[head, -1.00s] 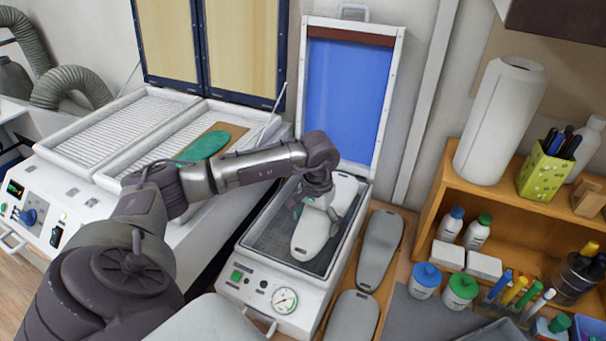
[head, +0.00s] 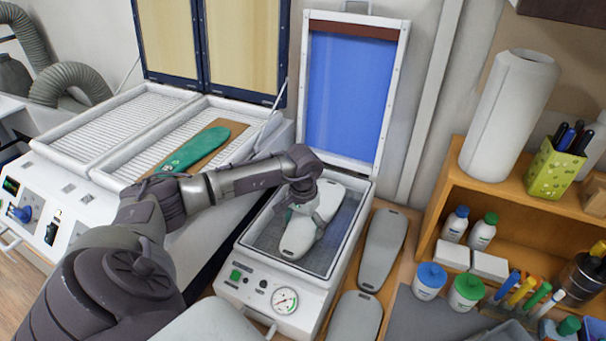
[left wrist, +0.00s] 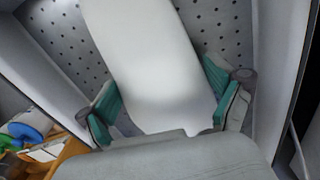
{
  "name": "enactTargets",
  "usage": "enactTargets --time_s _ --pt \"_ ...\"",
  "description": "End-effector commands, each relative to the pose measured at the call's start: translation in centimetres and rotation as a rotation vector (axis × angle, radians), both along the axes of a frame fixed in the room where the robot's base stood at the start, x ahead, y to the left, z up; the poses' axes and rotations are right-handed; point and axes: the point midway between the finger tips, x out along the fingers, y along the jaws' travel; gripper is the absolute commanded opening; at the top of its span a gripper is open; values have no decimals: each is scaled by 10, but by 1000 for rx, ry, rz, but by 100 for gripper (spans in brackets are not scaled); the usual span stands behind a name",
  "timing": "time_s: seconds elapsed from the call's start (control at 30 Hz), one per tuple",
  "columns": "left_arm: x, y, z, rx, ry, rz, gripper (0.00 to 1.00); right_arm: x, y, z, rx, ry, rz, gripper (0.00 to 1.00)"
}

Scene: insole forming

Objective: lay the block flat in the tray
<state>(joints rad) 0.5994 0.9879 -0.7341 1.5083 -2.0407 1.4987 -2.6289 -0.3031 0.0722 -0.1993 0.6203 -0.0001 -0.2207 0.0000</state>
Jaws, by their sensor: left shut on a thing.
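The block (head: 298,237) is a long, pale grey, rounded insole shape. It is inside the tray (head: 262,238), the perforated-floored white box of the small press, with its long side running from near left to far right. My left gripper (head: 303,211) is above the tray and shut across the block's middle. In the left wrist view the block (left wrist: 150,60) lies between the teal finger pads of the gripper (left wrist: 163,95), with the perforated floor (left wrist: 215,30) behind. I cannot tell whether its whole underside touches the floor. My right gripper is not in view.
The press's blue-sheeted lid (head: 345,95) stands open behind the tray. Two grey blocks (head: 382,250) (head: 354,318) lie on the wood to the right. A green insole (head: 192,150) lies on the machine at left. Bottles, pens and a shelf (head: 440,215) crowd the right side.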

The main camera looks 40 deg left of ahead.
Motion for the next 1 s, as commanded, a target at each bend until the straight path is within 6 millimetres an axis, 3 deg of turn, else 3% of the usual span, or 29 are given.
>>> enactTargets --time_s 0.1,0.13,0.17,0.63,0.77,1.0 --pt "1 0 -3 1 -3 0 35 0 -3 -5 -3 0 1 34" --pt "0 0 -3 0 0 0 95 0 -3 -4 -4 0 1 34" --pt "0 0 -2 0 0 0 100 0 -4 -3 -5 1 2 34" --pt "1 0 4 1 -3 0 100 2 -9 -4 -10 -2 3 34" --pt "1 1 25 2 -6 -2 100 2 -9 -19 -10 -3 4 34" --pt "1 0 78 0 -6 0 100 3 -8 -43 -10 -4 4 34"
